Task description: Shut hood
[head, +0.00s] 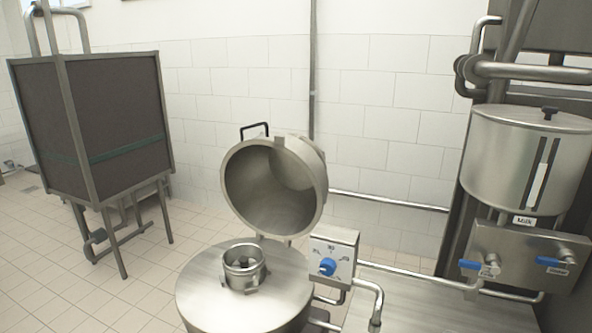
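The hood (237,187) is a round metal dome, tipped up and open, with its hollow inside facing me. A black handle (254,127) stands at its top edge. Below it is the round metal base (205,291) of the cup filler, with a small metal cup-like holder (244,268) in its middle. The hood appears joined to the machine at the back right. Neither of my grippers shows in the head view.
A control box (345,243) with a blue knob stands right of the base. Further right are a steel table top (430,305) and a tank labelled milk (510,165) with blue-handled valves. A dark framed cabinet (100,120) stands at left. The tiled floor between is clear.

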